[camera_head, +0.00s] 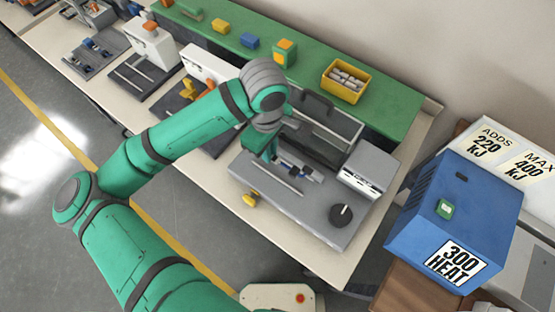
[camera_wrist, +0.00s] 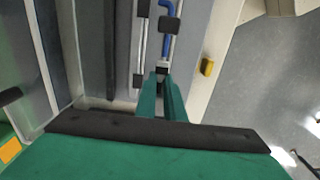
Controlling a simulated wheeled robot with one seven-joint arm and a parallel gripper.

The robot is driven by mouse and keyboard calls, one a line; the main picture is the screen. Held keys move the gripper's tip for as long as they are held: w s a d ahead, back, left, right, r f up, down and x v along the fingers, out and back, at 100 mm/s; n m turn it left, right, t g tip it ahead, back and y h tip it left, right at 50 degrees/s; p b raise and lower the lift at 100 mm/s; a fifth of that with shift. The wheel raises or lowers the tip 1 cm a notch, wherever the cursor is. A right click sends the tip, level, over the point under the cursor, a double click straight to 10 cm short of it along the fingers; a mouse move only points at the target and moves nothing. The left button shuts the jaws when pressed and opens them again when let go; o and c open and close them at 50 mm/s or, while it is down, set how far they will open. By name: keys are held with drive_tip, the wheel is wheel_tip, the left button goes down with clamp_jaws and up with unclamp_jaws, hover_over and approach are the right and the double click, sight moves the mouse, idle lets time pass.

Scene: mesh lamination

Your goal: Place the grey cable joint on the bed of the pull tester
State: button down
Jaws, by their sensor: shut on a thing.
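The pull tester (camera_head: 300,215) looks to be the grey machine with a flat bed, rails, a clear cover, a white box and a black dial. My gripper (camera_wrist: 162,76) is low over its bed, fingers pointing down between the rails. A blue part (camera_wrist: 165,8) and black clamps lie along the rail just ahead. In the head view the fingertips are hidden by my arm.
A yellow bin (camera_head: 337,91) with several grey pieces stands on the green shelf behind. A blue box (camera_head: 460,215) marked 300 HEAT stands at the right. A small yellow part (camera_head: 250,199) lies by the machine's front edge. Other machines line the bench to the left.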

sight(277, 168)
drive_tip(key=shift+s+d+f, duration=0.2)
drive_tip(key=shift+d+f, duration=0.75)
drive_tip(key=shift+f, duration=0.15)
drive_tip(key=shift+d+f, duration=0.2)
drive_tip(key=shift+f, duration=1.55)
drive_tip(key=shift+f, duration=0.15)
drive_tip(key=c, duration=2.1)
unclamp_jaws()
wheel_tip(277, 168, up, 12)
drive_tip(key=shift+r, duration=0.2)
